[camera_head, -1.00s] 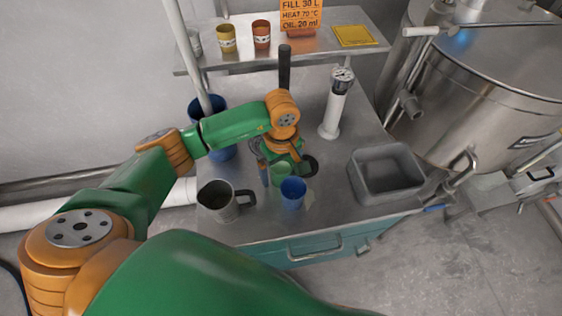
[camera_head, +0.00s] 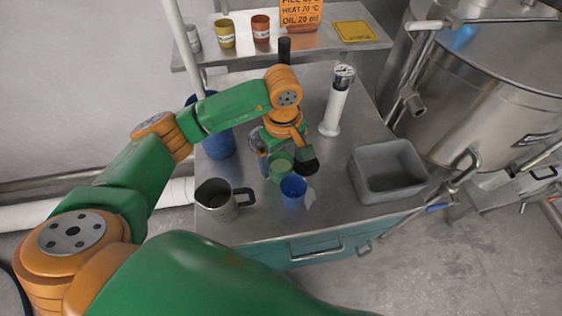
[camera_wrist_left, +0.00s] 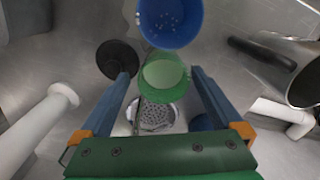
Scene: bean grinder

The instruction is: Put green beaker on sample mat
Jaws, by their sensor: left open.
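The green beaker (camera_head: 281,169) stands on the metal table, just behind the blue cup (camera_head: 293,190). My left gripper (camera_head: 277,153) is open and empty, just behind the green beaker. In the left wrist view the green beaker (camera_wrist_left: 163,76) shows between the two fingertips of the left gripper (camera_wrist_left: 161,78); I cannot tell whether they touch it. A flat yellow mat (camera_head: 355,32), seemingly the sample mat, lies bare on the raised shelf at the back right. My right gripper is not in view.
A metal jug (camera_head: 216,199) stands left of the blue cup. A grey bin (camera_head: 388,170) is at the right, with a tall white cylinder (camera_head: 335,108) behind it. A perforated bowl (camera_wrist_left: 157,116) lies near the beaker.

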